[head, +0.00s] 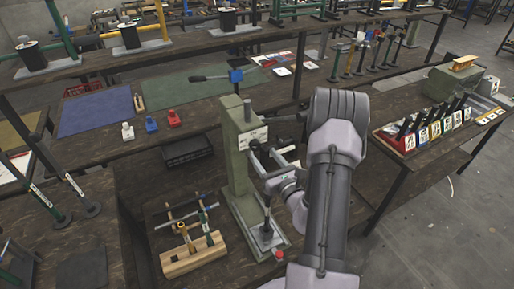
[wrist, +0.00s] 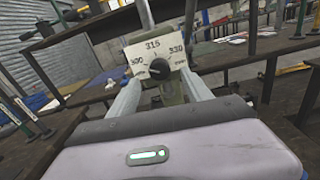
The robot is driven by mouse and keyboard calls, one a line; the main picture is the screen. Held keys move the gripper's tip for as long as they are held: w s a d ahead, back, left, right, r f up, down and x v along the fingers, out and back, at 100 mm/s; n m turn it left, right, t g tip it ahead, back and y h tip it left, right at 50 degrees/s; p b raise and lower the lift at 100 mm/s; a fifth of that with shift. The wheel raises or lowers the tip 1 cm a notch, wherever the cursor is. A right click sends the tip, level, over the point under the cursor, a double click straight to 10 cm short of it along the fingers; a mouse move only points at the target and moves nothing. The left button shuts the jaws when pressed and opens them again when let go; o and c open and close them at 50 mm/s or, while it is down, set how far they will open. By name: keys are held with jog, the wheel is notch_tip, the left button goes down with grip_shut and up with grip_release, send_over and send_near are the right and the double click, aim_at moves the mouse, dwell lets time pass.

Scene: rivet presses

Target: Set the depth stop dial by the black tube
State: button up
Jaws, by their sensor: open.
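The depth stop dial is a black knob (wrist: 160,69) on a white plate (wrist: 154,47) in the wrist view. The plate reads 315 at the top and 330 at the right; the left number looks like 300. The plate shows small on the green press (head: 239,150) in the head view. My gripper (wrist: 162,84) is open, one finger on each side of the knob; contact cannot be told. In the head view my gripper (head: 264,150) is at the press's front. Several black upright pieces (head: 436,118) stand at the right; which is the black tube is unclear.
A wooden tool rack (head: 194,260) stands left of the press base. A blue mat (head: 95,112) and green mat (head: 190,84) lie on the bench behind. Red and blue small blocks (head: 174,118) stand there.

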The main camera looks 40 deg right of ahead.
aim_at(257, 147)
jog(key=x, duration=0.5)
jog(key=shift+w, duration=0.1)
jog(key=shift+c, duration=0.5)
grip_shut()
jog(key=m+p, duration=0.3)
jog(key=m, duration=0.2)
jog(key=shift+r+m, duration=0.1)
jog(key=shift+m, duration=0.3)
jog(key=m+p, duration=0.2)
jog(key=m, duration=0.3)
jog(key=shift+m+p, duration=0.3)
jog(key=shift+p, duration=0.1)
jog(key=shift+m, duration=0.3)
